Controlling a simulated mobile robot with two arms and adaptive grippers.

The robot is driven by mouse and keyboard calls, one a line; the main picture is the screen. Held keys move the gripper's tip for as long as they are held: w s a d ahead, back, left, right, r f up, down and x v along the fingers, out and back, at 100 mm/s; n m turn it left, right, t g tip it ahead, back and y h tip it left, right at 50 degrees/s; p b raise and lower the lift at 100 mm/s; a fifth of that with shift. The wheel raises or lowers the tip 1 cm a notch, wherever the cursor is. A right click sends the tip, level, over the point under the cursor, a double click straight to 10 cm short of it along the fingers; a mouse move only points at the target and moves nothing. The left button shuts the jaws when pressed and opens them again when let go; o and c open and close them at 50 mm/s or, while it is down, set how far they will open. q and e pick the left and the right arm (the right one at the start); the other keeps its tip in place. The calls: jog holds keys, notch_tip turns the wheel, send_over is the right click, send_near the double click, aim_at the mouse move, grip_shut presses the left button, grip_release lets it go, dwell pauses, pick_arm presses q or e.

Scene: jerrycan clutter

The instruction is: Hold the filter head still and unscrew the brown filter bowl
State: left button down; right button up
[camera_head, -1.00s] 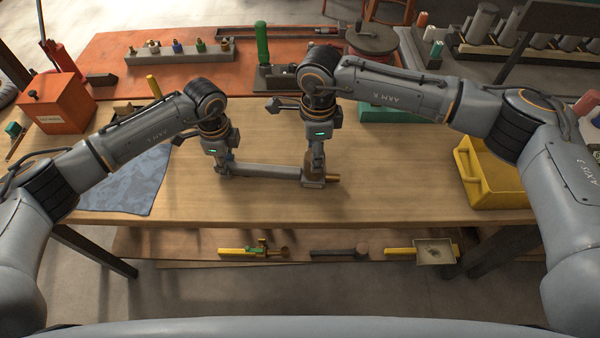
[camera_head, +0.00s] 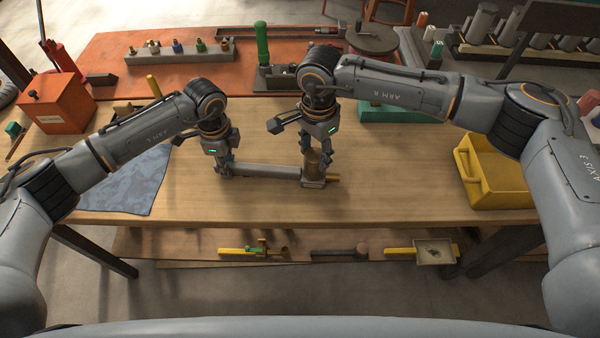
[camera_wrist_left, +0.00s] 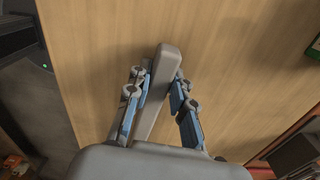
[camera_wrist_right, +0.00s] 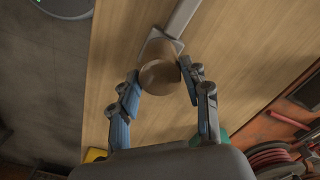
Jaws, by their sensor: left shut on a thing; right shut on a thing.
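The filter head, a grey bar with a block at its right end, lies on the wooden bench (camera_head: 400,190); its bar (camera_head: 265,172) runs left to right. My left gripper (camera_head: 222,172) is shut on the bar's left end, which also shows between the fingers in the left wrist view (camera_wrist_left: 160,85).
A yellow bin (camera_head: 484,178) stands at the bench's right. A blue-grey cloth (camera_head: 130,180) lies at the left. A red-orange box (camera_head: 58,103) and a green-handled tool (camera_head: 262,45) are farther back. The bench right of the filter is clear.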

jog(key=n, duration=0.5)
dwell(0.3)
jog(key=n, duration=0.5)
dwell(0.4)
jog(key=o, duration=0.8)
jog(key=shift+o, duration=0.2)
jog(key=shift+r, duration=0.1)
